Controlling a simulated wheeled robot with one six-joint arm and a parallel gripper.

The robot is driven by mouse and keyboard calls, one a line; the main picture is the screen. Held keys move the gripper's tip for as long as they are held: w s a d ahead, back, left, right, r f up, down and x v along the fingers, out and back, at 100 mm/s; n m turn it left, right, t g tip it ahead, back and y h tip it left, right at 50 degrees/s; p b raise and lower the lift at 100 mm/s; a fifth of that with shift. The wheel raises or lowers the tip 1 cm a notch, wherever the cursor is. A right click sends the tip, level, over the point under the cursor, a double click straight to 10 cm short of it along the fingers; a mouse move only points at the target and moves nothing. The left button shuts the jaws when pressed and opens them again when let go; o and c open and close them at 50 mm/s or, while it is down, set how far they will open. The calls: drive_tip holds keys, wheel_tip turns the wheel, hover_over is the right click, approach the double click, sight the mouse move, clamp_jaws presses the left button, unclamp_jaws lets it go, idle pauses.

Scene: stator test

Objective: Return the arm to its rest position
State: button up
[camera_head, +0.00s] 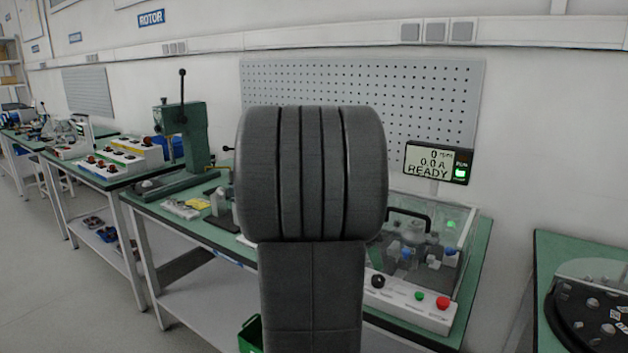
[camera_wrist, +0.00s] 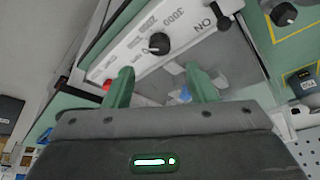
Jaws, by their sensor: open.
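In the wrist view my gripper (camera_wrist: 160,88) is open, with its two green fingers apart and nothing held between them. It points toward a white control panel (camera_wrist: 150,45) with a black knob and an ON marking. In the head view my dark grey arm stands upright in the middle and hides part of the bench behind it; my gripper does not show there. The test station's control box (camera_head: 412,302), with a black knob, a green button and a red button, stands at the front of the green bench.
A clear cover (camera_head: 455,240) with a black handle stands behind the control box. A display (camera_head: 438,162) reads READY, with a green light lit. A green press (camera_head: 183,135) stands on the bench to the left. A round black table (camera_head: 590,318) is at the right. Floor is clear at left.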

sight(379, 277)
drive_tip(key=w+v, duration=0.1)
drive_tip(key=v, duration=0.6)
drive_tip(key=x, duration=0.5)
drive_tip(key=b+x, duration=0.1)
drive_tip(key=x, duration=0.3)
drive_tip(key=s+x, duration=0.1)
drive_tip(key=x, duration=0.4)
drive_tip(key=shift+d+f, duration=0.1)
drive_tip(key=shift+f, duration=0.3)
drive_tip(key=shift+r+n, duration=0.3)
drive_tip(key=shift+n, duration=0.1)
drive_tip(key=n+p, duration=0.1)
drive_tip(key=n, duration=0.1)
drive_tip(key=n+t+y+p, duration=0.1)
drive_tip(key=p, duration=0.1)
drive_tip(key=shift+s+r+n, duration=0.1)
drive_tip(key=shift+r+n, duration=0.05)
drive_tip(key=shift+n, duration=0.25)
drive_tip(key=n+p, duration=0.2)
drive_tip(key=p, duration=0.2)
drive_tip(key=n+t+y+p, duration=0.1)
drive_tip(key=n+p, duration=0.2)
drive_tip(key=shift+d+t+y+p, duration=0.1)
drive_tip(key=shift+t+y+p, duration=0.2)
drive_tip(key=shift+p, duration=0.05)
drive_tip(key=v, duration=0.8)
drive_tip(key=shift+s, duration=0.2)
